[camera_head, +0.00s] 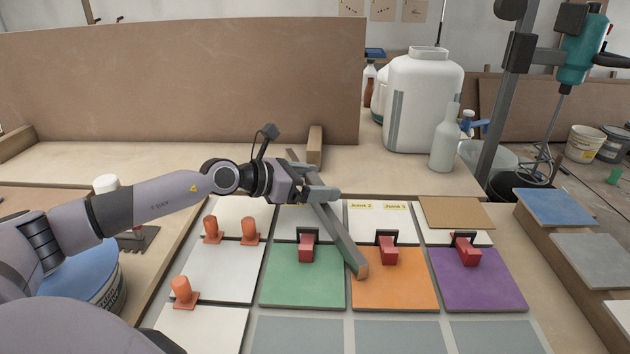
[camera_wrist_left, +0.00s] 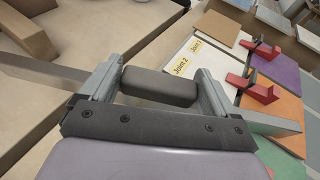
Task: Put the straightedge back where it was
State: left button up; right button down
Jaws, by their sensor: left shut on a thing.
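The straightedge (camera_head: 343,238) is a long grey bar with a brown end cap. My left gripper (camera_head: 318,191) is shut on it near its middle. In the head view the bar slants from the back worktop down over the tiles, its near end in front of the gap between the green tile (camera_head: 303,277) and the orange tile (camera_head: 394,293). In the left wrist view the bar (camera_wrist_left: 40,74) runs out on both sides of the fingers, with a dark grip (camera_wrist_left: 160,86) between them. Whether it touches the tiles is hard to tell. My right gripper is out of view.
Red clamp-like pieces (camera_head: 388,251) stand on the tiles, with orange pegs (camera_head: 212,230) at left. White tiles carry yellow labels (camera_head: 360,205). A wooden block (camera_head: 315,146) stands on the worktop behind the gripper. A white canister (camera_head: 422,100) and bottle (camera_head: 445,140) stand behind right.

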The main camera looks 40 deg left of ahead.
aim_at(310, 183)
pick_arm(q)
jog(key=o, duration=1.1)
jog(key=shift+r, duration=0.1)
jog(key=v, duration=0.1)
jog(key=b+v, duration=0.1)
jog(key=v, duration=0.2)
jog(key=shift+s+a+f, duration=0.15)
jog(key=shift+s+f, duration=0.05)
jog(key=shift+b+v, duration=0.85)
jog(key=shift+v, duration=0.1)
jog(key=shift+s+a+r+b, duration=0.15)
jog(key=shift+s+r+b, duration=0.15)
jog(key=shift+r, duration=0.05)
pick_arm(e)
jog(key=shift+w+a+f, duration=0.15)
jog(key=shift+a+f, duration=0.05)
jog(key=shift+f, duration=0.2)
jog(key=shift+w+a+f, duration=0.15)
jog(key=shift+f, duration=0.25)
